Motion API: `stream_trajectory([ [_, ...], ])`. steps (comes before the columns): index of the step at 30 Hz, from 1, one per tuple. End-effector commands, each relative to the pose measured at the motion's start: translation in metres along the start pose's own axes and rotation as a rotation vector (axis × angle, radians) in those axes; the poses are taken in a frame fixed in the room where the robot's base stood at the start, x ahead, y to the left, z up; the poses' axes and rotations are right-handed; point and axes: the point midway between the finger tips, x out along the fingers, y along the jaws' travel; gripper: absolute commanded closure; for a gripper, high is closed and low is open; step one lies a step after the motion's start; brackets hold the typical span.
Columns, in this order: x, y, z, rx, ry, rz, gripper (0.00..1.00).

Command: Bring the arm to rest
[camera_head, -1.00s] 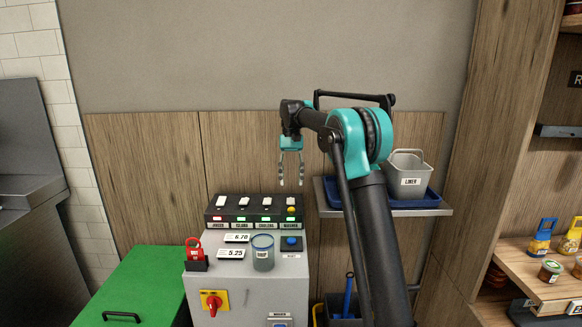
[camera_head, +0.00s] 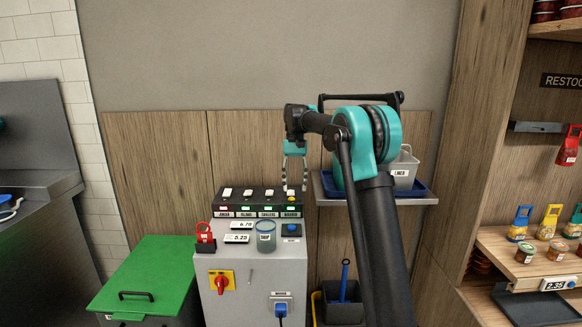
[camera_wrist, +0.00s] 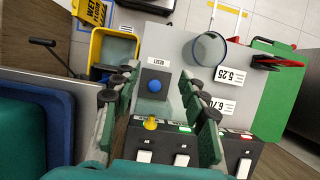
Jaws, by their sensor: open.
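My gripper (camera_head: 294,186) hangs pointing down above the right end of the black switch panel (camera_head: 258,200) on the grey cabinet (camera_head: 258,262). Its fingers are apart with nothing between them. In the wrist view my gripper (camera_wrist: 160,92) shows two green finger sets spread to either side. The blue reset button (camera_wrist: 155,86) and a yellow knob (camera_wrist: 151,123) appear between them, lower down. My arm rises from the lower right and bends left at a teal joint.
A green-lidded bin (camera_head: 150,280) is at left. A shelf with a blue tray (camera_head: 415,191) and grey liner bucket (camera_head: 404,172) is at right, partly behind my arm.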

Motion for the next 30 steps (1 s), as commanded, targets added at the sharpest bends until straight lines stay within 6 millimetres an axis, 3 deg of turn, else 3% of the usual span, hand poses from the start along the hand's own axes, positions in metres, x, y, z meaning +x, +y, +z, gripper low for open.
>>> stream_trajectory([
  [8,0.017,0.022,0.014,0.001,0.067,-0.016,0.57],
  [14,0.041,0.046,0.033,0.001,0.146,-0.031,0.57],
  [23,0.116,0.101,0.091,0.003,0.34,-0.046,0.57],
  [30,0.193,0.139,0.149,0.003,0.502,-0.039,0.57],
])
